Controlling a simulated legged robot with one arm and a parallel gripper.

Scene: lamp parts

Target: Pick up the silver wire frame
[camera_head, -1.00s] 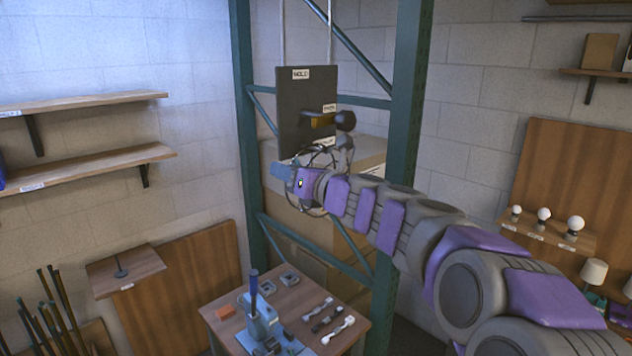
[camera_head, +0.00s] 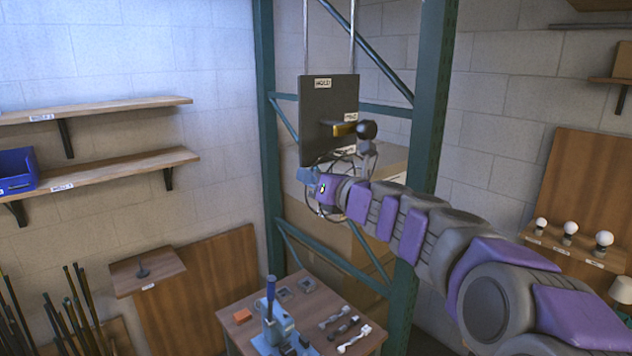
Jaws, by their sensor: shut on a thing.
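The wire frame (camera_head: 314,207) shows as thin, dark-looking curved wires around the end of my arm, in front of the lower edge of a dark hanging panel. My gripper (camera_head: 308,175) is at the wires and shut on the frame. The contact point is small and partly hidden by my purple and grey wrist. I cannot tell whether the frame touches the panel.
The dark panel (camera_head: 327,120) hangs inside a green rack (camera_head: 431,130), with a brass-coloured bar and a dark knob on its front. Cardboard boxes stand behind it. A table (camera_head: 315,310) with a blue tool (camera_head: 272,322) is below. Shelves (camera_head: 115,172) are at the left.

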